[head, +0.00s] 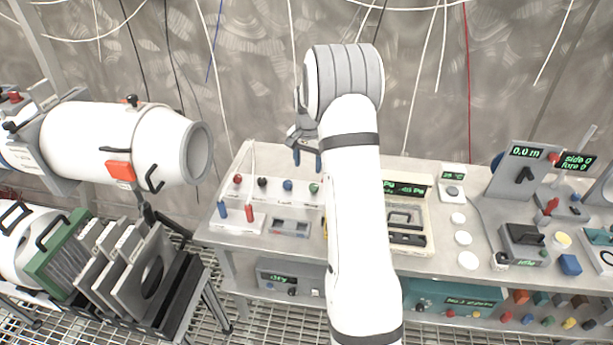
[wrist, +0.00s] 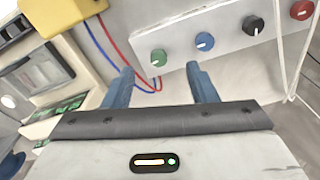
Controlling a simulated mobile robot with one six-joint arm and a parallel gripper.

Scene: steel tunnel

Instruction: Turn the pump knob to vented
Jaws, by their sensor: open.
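My gripper (head: 307,158) hangs above the back left of the steel bench, its two blue fingers apart and empty. In the wrist view my gripper (wrist: 159,70) points toward a pale panel with a row of knobs. The row has a green knob (wrist: 158,57), a blue knob (wrist: 204,41), a black knob (wrist: 253,25) and a red knob (wrist: 301,9), each with a white mark. The head view shows the red knob (head: 237,180) to the green knob (head: 314,188) left to right. The fingers touch none of them. Which is the pump knob I cannot tell; labels are unreadable.
Red and blue wires (wrist: 108,45) run beside the green knob, near a yellow box (wrist: 65,12). A grey box with a "dry" display (head: 290,278) sits under the bench. Instruments crowd the right; my arm hides the bench middle.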

